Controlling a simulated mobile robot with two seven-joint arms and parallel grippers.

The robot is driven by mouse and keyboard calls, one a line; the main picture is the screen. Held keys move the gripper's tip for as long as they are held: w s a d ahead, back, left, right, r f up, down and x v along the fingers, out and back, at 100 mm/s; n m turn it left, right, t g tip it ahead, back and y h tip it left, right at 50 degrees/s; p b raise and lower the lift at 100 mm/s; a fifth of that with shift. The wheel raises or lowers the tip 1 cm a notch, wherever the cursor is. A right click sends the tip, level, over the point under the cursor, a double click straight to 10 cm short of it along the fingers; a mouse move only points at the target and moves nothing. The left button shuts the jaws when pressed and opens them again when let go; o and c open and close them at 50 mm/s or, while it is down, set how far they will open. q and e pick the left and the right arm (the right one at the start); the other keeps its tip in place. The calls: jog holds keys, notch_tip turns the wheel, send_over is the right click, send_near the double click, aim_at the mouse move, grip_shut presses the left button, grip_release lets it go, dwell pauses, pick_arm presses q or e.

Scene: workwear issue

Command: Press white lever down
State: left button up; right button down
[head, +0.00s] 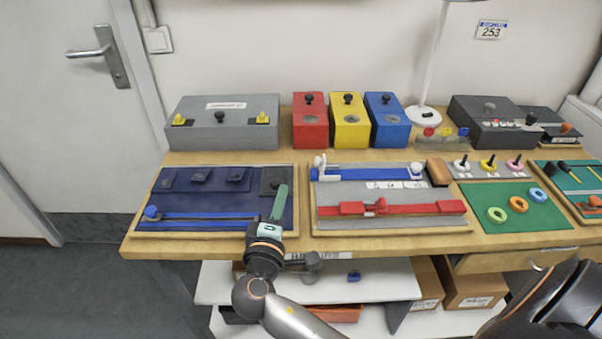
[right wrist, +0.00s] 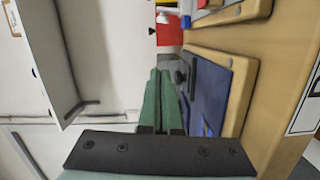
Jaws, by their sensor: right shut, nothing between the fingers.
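A white lever-like part (head: 319,163) stands at the left end of a blue rail on the grey middle board (head: 340,195); a similar white piece (head: 416,168) is at the rail's right end. A small lever with a white base (head: 461,165) also stands on a grey plate further right; I cannot tell which is the task's lever. My right gripper (head: 280,194) is shut and empty, its green fingers over the right side of the dark blue left board, left of the white parts. Its fingers also show in the right wrist view (right wrist: 158,90). My left gripper is out of view.
The dark blue board (head: 215,200) carries black knobs and a blue slider. Red (head: 310,130), yellow (head: 350,130) and blue (head: 387,128) boxes stand behind. A red slider (head: 376,207) lies in front of the blue rail. A green mat (head: 540,215) with rings is right.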

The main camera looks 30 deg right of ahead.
jog(key=b+x, duration=0.1)
jog(key=x, duration=0.8)
jog(key=shift+w+d, duration=0.15)
jog(key=d, duration=0.1)
jog(key=s+d, duration=0.1)
jog(key=d, duration=0.1)
jog(key=shift+f+p, duration=0.15)
jog(key=shift+p, duration=0.15)
jog(key=shift+s+d, duration=0.2)
jog(key=shift+d, duration=0.15)
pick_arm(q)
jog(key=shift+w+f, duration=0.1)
pick_arm(e)
jog(key=shift+f, duration=0.1)
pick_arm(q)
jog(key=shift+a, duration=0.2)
pick_arm(e)
jog(key=shift+s+d, duration=0.1)
jog(key=shift+d, duration=0.1)
jog(key=shift+a+m, duration=0.1)
jog(key=shift+m, duration=0.2)
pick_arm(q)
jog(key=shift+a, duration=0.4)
